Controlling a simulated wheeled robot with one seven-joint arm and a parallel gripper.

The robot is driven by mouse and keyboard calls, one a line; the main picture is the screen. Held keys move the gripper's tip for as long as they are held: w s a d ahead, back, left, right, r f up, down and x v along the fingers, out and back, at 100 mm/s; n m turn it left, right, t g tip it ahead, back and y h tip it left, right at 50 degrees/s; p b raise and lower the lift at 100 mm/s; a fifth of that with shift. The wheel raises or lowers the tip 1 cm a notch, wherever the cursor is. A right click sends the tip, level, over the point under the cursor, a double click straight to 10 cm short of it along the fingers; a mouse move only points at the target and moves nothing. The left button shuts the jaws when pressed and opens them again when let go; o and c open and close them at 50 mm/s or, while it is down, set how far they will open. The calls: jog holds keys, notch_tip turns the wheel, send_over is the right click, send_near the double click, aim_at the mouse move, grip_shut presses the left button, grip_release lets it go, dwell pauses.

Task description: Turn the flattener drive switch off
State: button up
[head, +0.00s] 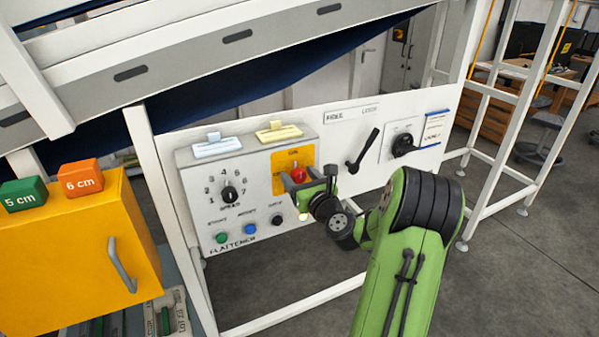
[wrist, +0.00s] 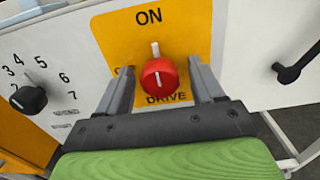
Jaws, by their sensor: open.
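The flattener drive switch (wrist: 159,76) is a red round knob on a yellow plate (wrist: 115,30). Its white pointer stands upright toward the word ON, and DRIVE is printed below it. In the head view the red knob (head: 298,174) shows on the flattener control box (head: 205,160), partly behind my gripper. My gripper (wrist: 160,80) is open, with one finger on each side of the knob and a visible gap on both sides in the wrist view. My gripper (head: 296,187) also shows in the head view in front of the box. Whether the fingertips touch the plate is unclear.
Left of the switch is a black spread dial (head: 229,194), with several small buttons (head: 250,229) below. To the right are a black lever (head: 362,151) and another black knob (head: 403,145). A yellow cabinet (head: 70,250) with a handle stands at the left. Grey floor is open at the right.

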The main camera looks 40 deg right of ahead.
jog(key=shift+w+d, duration=0.1)
jog(key=shift+w, duration=0.1)
jog(key=c, duration=1.1)
jog(key=shift+o, duration=0.2)
jog(key=shift+n, duration=0.3)
jog(key=n+b, duration=0.1)
jog(key=n, duration=0.2)
jog(key=shift+f+n+b, duration=0.1)
jog(key=shift+n+b, duration=0.2)
jog(key=shift+n, duration=0.1)
jog(key=n+b, duration=0.2)
jog(key=n, duration=0.2)
jog(key=n+b, duration=0.3)
jog(key=n, duration=0.2)
jog(key=shift+f+b, duration=0.1)
jog(key=shift+b, duration=0.2)
jog(key=shift+n+b, duration=1.75)
jog(key=shift+n, duration=0.45)
